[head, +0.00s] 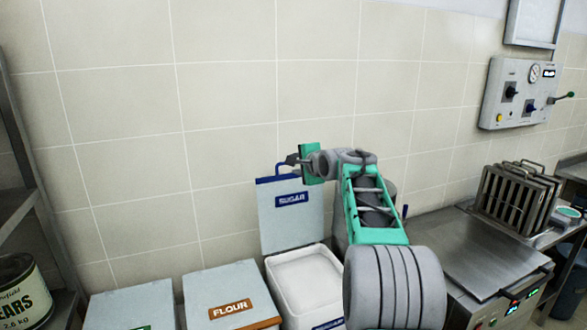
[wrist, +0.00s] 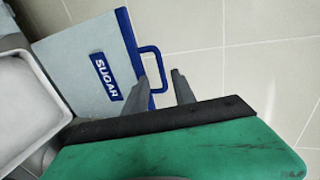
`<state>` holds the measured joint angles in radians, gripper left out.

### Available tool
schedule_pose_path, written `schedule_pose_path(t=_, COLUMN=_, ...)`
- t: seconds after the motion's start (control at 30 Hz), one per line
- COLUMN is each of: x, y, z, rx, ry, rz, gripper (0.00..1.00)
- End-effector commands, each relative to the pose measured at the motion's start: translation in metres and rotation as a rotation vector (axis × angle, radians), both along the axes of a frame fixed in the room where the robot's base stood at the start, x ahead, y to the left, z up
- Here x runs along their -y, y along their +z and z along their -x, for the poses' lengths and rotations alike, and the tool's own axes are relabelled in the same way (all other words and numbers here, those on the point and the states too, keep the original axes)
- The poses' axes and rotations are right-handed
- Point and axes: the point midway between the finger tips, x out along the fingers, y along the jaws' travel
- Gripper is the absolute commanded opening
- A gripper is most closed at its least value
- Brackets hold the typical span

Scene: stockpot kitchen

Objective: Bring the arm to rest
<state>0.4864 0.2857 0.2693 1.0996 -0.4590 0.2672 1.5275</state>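My arm reaches up over the sugar bin in the head view. My gripper (head: 291,159) is close to the blue handle (head: 285,168) of the raised sugar lid (head: 291,222). The lid (wrist: 88,55) stands upright behind the open sugar bin (head: 305,283), which has white contents.
A closed flour bin (head: 230,290) stands left of the sugar bin. A steel counter (head: 470,245) with a rack of metal plates (head: 515,195) is on the right. A control box (head: 520,92) hangs on the wall. A shelf with a large can (head: 22,290) is far left.

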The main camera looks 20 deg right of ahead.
Motion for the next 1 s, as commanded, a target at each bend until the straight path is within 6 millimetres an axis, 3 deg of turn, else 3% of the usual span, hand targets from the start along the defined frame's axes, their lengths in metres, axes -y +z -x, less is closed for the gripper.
schedule_pose_path(t=0.37, x=0.0, y=0.001, z=0.0, rx=0.0, ry=0.009, rz=0.024, gripper=0.32)
schedule_pose_path(t=0.47, x=0.0, y=-0.003, z=0.001, rx=-0.019, ry=0.062, rz=0.17, gripper=0.32)
schedule_pose_path(t=0.57, x=0.006, y=-0.026, z=0.01, rx=-0.122, ry=0.169, rz=0.448, gripper=0.32)
schedule_pose_path(t=0.67, x=0.016, y=-0.114, z=0.042, rx=-0.349, ry=0.32, rz=0.645, gripper=0.32)
schedule_pose_path(t=0.7, x=0.016, y=-0.145, z=0.058, rx=-0.427, ry=0.38, rz=0.686, gripper=0.32)
schedule_pose_path(t=0.77, x=0.014, y=-0.19, z=0.086, rx=-0.538, ry=0.474, rz=0.726, gripper=0.32)
schedule_pose_path(t=0.8, x=0.011, y=-0.217, z=0.11, rx=-0.611, ry=0.542, rz=0.748, gripper=0.32)
schedule_pose_path(t=0.87, x=0.004, y=-0.248, z=0.152, rx=-0.71, ry=0.648, rz=0.773, gripper=0.32)
schedule_pose_path(t=0.9, x=-0.005, y=-0.263, z=0.182, rx=-0.77, ry=0.721, rz=0.784, gripper=0.32)
schedule_pose_path(t=1.0, x=-0.04, y=-0.288, z=0.259, rx=-0.889, ry=0.902, rz=0.8, gripper=0.32)
